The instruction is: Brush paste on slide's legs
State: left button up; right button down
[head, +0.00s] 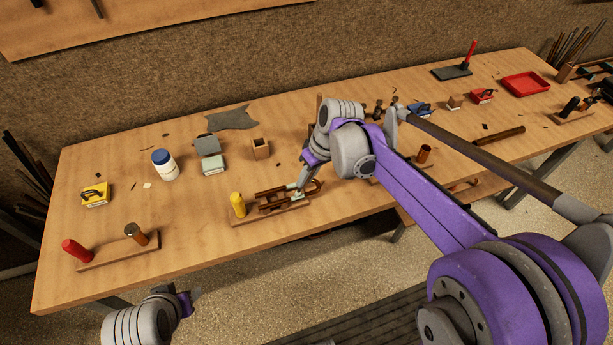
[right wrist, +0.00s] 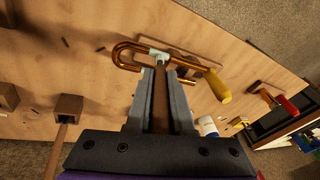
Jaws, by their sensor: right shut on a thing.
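The brass slide (head: 272,192), a U-shaped tube, lies along a wooden rack (head: 262,218) with a yellow-topped post (head: 238,205) at its left end. In the right wrist view the slide (right wrist: 190,63) shows its bend at the left and its legs running right. My right gripper (head: 303,182) is over the slide's bend end. In the right wrist view it (right wrist: 161,85) is shut on a brown brush handle (right wrist: 160,112). The handle's far end meets a pale patch (right wrist: 150,54) across the legs; I cannot tell bristles from paste. My left gripper (head: 190,298) hangs off the table's front edge, jaws unclear.
A white jar with a blue lid (head: 165,164), a small wooden box (head: 260,149) and a grey-lidded open tin (head: 212,160) stand behind. A rack with red and brown posts (head: 118,250) is at front left.

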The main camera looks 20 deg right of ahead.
jog(key=shift+r+p, duration=1.9)
jog(key=shift+r, duration=1.6)
pick_arm(q)
jog(key=r, duration=0.1)
jog(key=w+r, duration=0.1)
jog(key=r, duration=0.1)
jog(key=w+r, duration=0.1)
jog(key=r, duration=0.1)
jog(key=shift+w+r, duration=0.1)
